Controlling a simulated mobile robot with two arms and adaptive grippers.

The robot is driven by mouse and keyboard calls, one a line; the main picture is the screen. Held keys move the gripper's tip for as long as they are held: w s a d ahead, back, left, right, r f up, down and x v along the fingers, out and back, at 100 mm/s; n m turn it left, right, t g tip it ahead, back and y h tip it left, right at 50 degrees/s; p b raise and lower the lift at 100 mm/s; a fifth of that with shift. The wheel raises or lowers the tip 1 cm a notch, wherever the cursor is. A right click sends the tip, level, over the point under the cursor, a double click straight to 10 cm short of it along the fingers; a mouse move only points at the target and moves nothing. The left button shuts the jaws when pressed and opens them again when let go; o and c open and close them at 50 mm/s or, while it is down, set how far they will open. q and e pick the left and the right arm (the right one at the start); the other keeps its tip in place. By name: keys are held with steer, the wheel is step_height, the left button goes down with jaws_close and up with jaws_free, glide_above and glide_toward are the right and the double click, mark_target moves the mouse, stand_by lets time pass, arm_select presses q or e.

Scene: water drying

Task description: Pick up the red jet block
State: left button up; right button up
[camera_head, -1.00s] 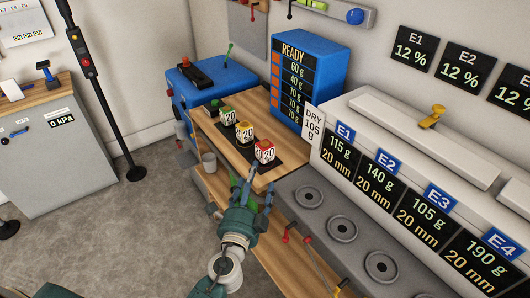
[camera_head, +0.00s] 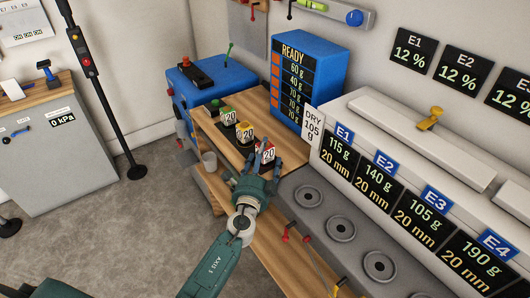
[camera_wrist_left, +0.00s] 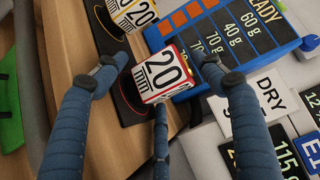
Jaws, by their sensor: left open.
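The red jet block (camera_head: 265,152) is a small cube with white faces marked 20 and red edges. It stands on a dark mat on the wooden shelf, nearest to me in a row of three blocks. My left gripper (camera_head: 262,163) is at this block and partly hides it. In the left wrist view the red block (camera_wrist_left: 163,75) sits between the spread blue fingers of the left gripper (camera_wrist_left: 157,85), which are open around it. I cannot tell whether any finger touches it. My right gripper is not in view.
A yellow block (camera_head: 244,133) and a green block (camera_head: 228,116) stand behind the red one. A blue READY board (camera_head: 307,75) and a white DRY card (camera_head: 313,122) are close on the right. Round grey plates (camera_head: 341,229) line the grey bench to the right.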

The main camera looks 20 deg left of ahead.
arm_select(q)
steer(key=c, duration=1)
steer(key=shift+r, duration=0.1)
steer(key=shift+c, duration=0.2)
